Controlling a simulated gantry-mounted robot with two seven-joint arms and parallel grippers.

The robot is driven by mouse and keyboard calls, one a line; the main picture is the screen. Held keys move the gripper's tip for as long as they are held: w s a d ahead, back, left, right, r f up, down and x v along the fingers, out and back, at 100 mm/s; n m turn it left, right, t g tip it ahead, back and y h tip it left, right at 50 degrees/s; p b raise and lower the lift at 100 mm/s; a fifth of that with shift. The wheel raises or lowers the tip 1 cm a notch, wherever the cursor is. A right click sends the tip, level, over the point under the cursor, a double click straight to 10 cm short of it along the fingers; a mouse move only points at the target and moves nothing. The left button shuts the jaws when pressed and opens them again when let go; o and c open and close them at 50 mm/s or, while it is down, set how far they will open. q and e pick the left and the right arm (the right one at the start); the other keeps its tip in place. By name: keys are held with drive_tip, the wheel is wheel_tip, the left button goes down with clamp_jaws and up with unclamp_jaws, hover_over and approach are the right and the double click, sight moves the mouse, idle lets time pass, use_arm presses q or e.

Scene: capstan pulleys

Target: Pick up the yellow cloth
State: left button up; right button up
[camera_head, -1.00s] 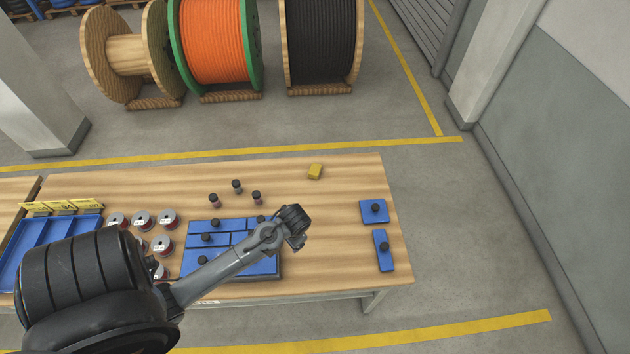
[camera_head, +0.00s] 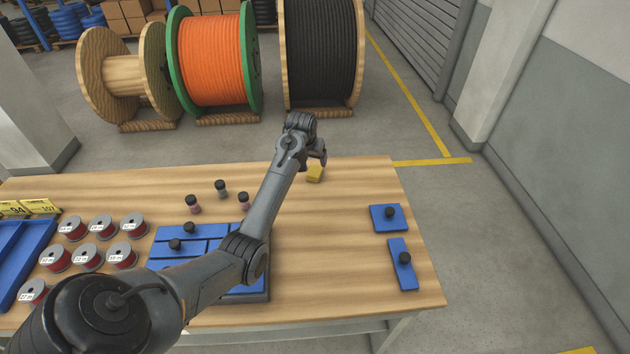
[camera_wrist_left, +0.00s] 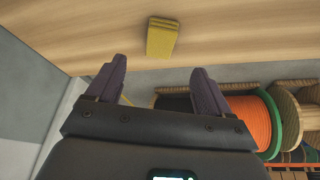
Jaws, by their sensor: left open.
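The yellow cloth (camera_head: 315,174) is a small folded block lying near the back edge of the wooden table. It also shows in the left wrist view (camera_wrist_left: 161,38), beyond the fingertips and roughly centred between them. My left gripper (camera_head: 314,160) is above and close to the cloth at the table's far edge. In the left wrist view its two purple-grey fingers (camera_wrist_left: 162,72) stand apart with nothing between them. The cloth lies apart from the fingers. My right gripper is in no view.
The wooden table (camera_head: 330,240) carries a blue panel with black knobs (camera_head: 185,245), partly behind my arm. Several red spools (camera_head: 88,255) stand at left. Three small knobbed pegs (camera_head: 220,188) stand behind the panel. Two blue knobbed plates (camera_head: 384,222) lie at right. Table around the cloth is clear.

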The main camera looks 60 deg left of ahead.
use_arm(q)
hover_over(315, 171)
drive_tip(key=s+d, duration=0.2)
wheel_tip(315, 171, down, 4)
drive_tip(key=shift+s+f+b, duration=0.15)
drive_tip(key=shift+f+b, duration=0.05)
drive_tip(key=shift+b, duration=0.2)
drive_tip(key=shift+b+x, duration=0.95)
drive_tip(key=shift+x, duration=1.7)
drive_tip(key=shift+a, duration=0.1)
drive_tip(key=c, duration=1.2)
drive_tip(key=shift+r, duration=0.1)
drive_tip(key=shift+r, duration=0.1)
